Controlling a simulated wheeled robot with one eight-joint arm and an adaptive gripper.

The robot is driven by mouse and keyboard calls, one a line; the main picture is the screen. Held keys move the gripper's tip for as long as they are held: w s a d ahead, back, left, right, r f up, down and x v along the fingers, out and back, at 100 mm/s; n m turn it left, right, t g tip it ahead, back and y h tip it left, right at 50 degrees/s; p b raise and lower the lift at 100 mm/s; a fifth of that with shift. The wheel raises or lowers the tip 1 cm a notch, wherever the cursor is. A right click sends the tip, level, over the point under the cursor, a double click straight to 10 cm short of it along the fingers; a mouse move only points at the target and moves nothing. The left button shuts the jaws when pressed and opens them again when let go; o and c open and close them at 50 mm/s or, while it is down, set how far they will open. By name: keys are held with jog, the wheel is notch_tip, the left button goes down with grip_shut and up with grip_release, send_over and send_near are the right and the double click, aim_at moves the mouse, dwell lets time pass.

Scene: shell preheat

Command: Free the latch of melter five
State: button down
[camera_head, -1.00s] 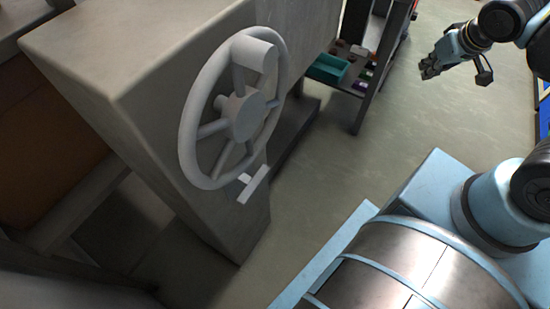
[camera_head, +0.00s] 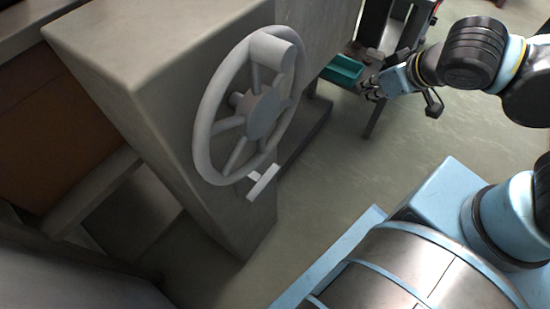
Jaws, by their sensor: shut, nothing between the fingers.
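A grey block-like machine (camera_head: 150,90) with a large spoked handwheel (camera_head: 262,112) on its face fills the left and middle of the view. Just below the wheel a small pale T-shaped handle (camera_head: 264,182) sticks out from the machine; it may be the latch. No number shows on the machine. My gripper (camera_head: 368,88) is at the upper right, shut and empty. It is right of the wheel and apart from it, and overlaps the area by the teal bin in the picture.
A teal bin (camera_head: 342,69) sits on a dark shelf rack (camera_head: 373,118) behind the machine. An orange-brown panel (camera_head: 60,140) is at the left. Bare floor (camera_head: 325,165) lies between the machine and my body.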

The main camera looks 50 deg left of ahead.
jog(key=s+n+g+y, duration=0.1)
jog(key=s+n+g, duration=0.15)
jog(key=s, duration=1.05)
jog(key=n+g, duration=0.2)
send_near(272, 172)
notch_tip(272, 172, up, 4)
jog(key=shift+s+d+f+y, duration=0.1)
jog(key=shift+s+d+y, duration=0.05)
jog(key=shift+d+y, duration=0.15)
jog(key=shift+a, duration=0.1)
jog(key=shift+x, duration=5)
jog(key=shift+f, duration=0.1)
